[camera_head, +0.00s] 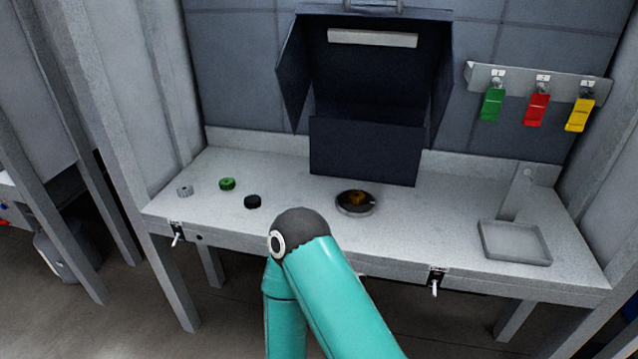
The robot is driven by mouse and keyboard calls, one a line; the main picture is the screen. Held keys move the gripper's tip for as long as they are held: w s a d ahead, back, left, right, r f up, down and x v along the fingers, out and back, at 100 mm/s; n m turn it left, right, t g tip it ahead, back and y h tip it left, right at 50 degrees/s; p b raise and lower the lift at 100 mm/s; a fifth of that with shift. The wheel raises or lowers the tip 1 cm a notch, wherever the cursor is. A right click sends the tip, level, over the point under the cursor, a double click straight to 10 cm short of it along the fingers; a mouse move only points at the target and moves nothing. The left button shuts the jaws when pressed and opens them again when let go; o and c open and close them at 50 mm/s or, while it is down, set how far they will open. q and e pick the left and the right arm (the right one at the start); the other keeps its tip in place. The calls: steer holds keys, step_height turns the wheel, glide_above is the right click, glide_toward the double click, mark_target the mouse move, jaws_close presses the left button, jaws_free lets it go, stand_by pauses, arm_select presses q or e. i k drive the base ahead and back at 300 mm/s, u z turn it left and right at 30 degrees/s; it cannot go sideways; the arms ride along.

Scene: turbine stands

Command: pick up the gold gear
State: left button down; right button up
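The gold gear (357,197) sits in a small round dark dish with a light rim (341,208) near the middle of the workbench, in front of the dark open box. It looks small and its teeth are hard to make out. Neither of my grippers is in view. Only a bent teal arm of mine with a dark joint shows at the bottom middle, in front of the bench's front edge.
The grey workbench (300,200) carries a grey gear (185,191), a green gear (227,184) and a black gear (252,202) on the left. A dark open box (365,150) stands behind the dish. A shallow grey tray (514,258) lies at right. Coloured tags hang on the wall.

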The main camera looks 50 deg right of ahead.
mark_target(356, 197)
steer(key=i, duration=0.95)
steer(key=u, duration=1.3)
steer(key=i, duration=0.1)
steer(key=z, duration=2.95)
steer(key=k, duration=0.5)
steer(key=z, duration=0.1)
steer(key=i, duration=0.5)
steer(key=u, duration=0.1)
